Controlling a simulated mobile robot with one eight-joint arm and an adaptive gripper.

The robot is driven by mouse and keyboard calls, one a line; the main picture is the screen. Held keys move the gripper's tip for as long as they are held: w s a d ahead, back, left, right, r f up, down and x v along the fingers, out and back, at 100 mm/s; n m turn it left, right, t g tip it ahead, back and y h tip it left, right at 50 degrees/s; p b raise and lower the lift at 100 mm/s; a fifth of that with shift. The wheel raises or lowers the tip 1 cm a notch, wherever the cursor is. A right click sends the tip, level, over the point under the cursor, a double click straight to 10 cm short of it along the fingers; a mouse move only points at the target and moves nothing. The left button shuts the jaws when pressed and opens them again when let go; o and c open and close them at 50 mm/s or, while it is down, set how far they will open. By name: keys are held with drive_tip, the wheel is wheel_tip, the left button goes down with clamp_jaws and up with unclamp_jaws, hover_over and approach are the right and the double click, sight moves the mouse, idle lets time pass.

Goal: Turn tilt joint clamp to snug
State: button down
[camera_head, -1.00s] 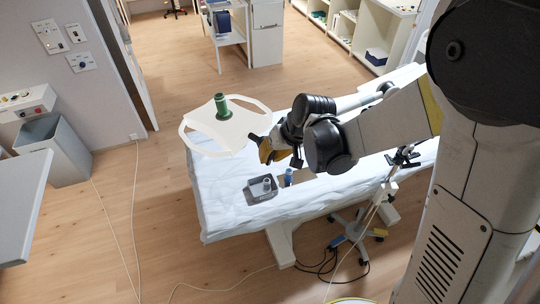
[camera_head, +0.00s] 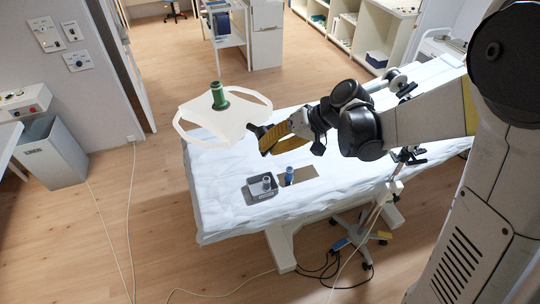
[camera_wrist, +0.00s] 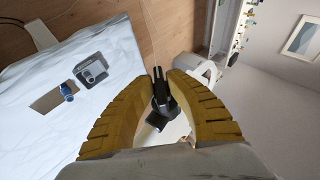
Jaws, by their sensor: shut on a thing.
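A black clamp part (camera_head: 256,130) sits at the panel's right edge. My gripper (camera_head: 270,139), with yellow ribbed fingers, is at this black part. In the wrist view, my gripper (camera_wrist: 158,88) has its fingers on both sides of the black clamp (camera_wrist: 161,100), shut on it. The fingers hide part of the clamp, and its turn angle cannot be read.
The couch (camera_head: 220,210) has a white cover. A grey bin (camera_head: 52,152) stands left; open floor lies between.

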drive_tip(key=y+b, duration=0.1)
drive_tip(key=b, duration=0.1)
drive_tip(key=y+b, duration=0.1)
drive_tip(key=b, duration=0.1)
drive_tip(key=shift+f+m+y, duration=0.3)
drive_tip(key=shift+m, duration=0.1)
drive_tip(key=shift+r+y+b, duration=0.15)
drive_tip(key=shift+y+b, duration=0.25)
drive_tip(key=shift+b, duration=0.25)
drive_tip(key=shift+r, duration=0.15)
drive_tip(key=c, duration=1.3)
unclamp_jaws()
drive_tip(key=v, duration=1.2)
drive_tip(key=shift+w, duration=0.25)
